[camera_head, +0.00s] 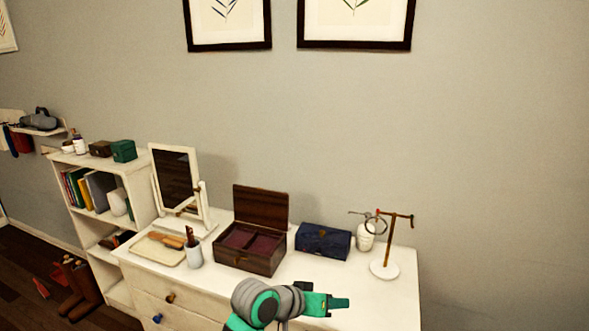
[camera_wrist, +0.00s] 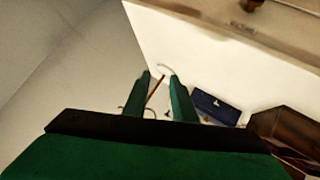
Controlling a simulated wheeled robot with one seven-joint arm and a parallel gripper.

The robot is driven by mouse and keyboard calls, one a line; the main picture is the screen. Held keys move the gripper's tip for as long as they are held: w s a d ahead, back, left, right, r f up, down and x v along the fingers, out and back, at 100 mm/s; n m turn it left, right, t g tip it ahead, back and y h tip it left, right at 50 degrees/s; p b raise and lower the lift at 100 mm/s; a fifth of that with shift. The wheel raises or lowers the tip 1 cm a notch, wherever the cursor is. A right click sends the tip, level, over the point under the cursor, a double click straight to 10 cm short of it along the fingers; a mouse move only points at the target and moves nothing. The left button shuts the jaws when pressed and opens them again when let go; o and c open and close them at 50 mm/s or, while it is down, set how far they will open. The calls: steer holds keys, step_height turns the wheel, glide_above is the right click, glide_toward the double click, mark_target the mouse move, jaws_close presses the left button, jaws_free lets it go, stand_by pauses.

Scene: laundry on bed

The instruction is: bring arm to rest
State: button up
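My gripper (camera_head: 326,303) is at the bottom of the head view, in front of the white dresser's (camera_head: 345,285) front edge. In the wrist view my gripper's two green fingers (camera_wrist: 161,80) stand apart with a gap between them. I see nothing held. The brown rod of the jewelry stand (camera_wrist: 155,92) shows through the gap, beyond the fingers. In the head view the jewelry stand (camera_head: 385,268) stands upright at the dresser's right end, apart from my gripper.
An open wooden box (camera_head: 262,262), a closed blue box (camera_head: 322,242), a mirror (camera_head: 178,185), a brush cup (camera_head: 193,255) and a tray (camera_head: 157,250) sit on the dresser. A bookshelf (camera_head: 140,190) stands to the left. The dresser's front strip is mostly clear.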

steer(key=s+d+f+n+t+h, duration=0.1)
steer(key=s+d+f+n+t, duration=0.2)
steer(key=d+f+n+t, duration=0.3)
steer(key=s+a+f+n+t+y, duration=0.4)
steer(key=s+f+y, duration=0.3)
steer(key=s+f, duration=0.6)
steer(key=s+a+r+m+y, duration=0.1)
steer(key=s+a, duration=0.3)
steer(key=s, duration=0.5)
steer(key=s+a+r+m+y, duration=0.1)
steer(key=s+a, duration=0.3)
steer(key=s, duration=0.5)
steer(key=s+a+m+g+y, duration=0.1)
steer(key=s+a+m, duration=0.2)
steer(key=s, duration=0.7)
steer(key=shift+a+r+m, duration=0.3)
steer(key=shift+a+r, duration=0.1)
